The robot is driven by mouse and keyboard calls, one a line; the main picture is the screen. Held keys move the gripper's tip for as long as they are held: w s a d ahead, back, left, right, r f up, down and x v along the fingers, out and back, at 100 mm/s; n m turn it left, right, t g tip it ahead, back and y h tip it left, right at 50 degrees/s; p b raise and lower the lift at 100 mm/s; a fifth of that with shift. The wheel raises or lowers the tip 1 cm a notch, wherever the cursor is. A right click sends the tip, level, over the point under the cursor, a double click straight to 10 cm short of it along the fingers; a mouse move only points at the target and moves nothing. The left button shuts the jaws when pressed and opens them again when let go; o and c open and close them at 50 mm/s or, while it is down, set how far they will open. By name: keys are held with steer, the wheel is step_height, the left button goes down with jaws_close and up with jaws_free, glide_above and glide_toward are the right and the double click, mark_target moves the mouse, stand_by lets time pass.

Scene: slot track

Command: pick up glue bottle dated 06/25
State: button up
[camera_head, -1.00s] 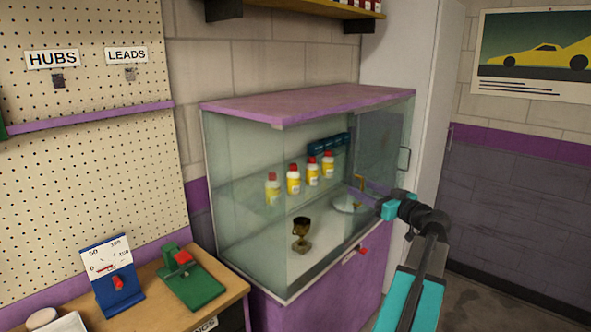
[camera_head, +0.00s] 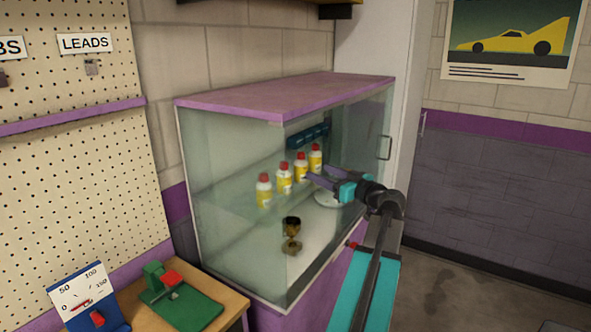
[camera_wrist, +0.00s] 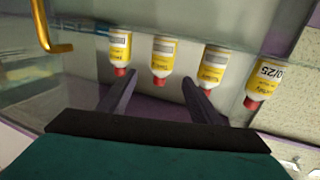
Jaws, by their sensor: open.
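Several yellow-and-white glue bottles with red caps stand in a row on the glass shelf of the display case; the leftmost (camera_head: 264,190) and the rightmost (camera_head: 315,158) show in the head view. In the wrist view they appear cap-down. The far-right bottle (camera_wrist: 264,82) there shows large characters like "0/25", partly cut off; the other labels are too small to read. My gripper (camera_head: 314,174) is open and empty, at the row's right part. In the wrist view its fingers (camera_wrist: 159,77) straddle the line toward the second bottle from the left (camera_wrist: 163,58), with none visibly gripped.
The glass case has a purple top (camera_head: 290,95) and clear front panes. A small trophy cup (camera_head: 291,226) and a white dish (camera_head: 328,199) sit on its lower floor. A yellow hook-shaped handle (camera_wrist: 45,30) shows in the wrist view. A bench with a green device (camera_head: 180,300) stands at left.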

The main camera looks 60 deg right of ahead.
mark_target(306, 167)
steer(key=shift+w, duration=0.1)
steer(key=p+x, duration=0.2)
steer(key=x, duration=0.6)
steer(key=shift+w+f+p, duration=0.1)
steer(key=shift+w+p, duration=0.2)
steer(key=shift+w, duration=0.15)
steer(key=shift+p+x, duration=1.3)
steer(key=shift+x, duration=0.55)
steer(key=shift+w+d+f, duration=0.15)
steer(key=shift+w, duration=0.45)
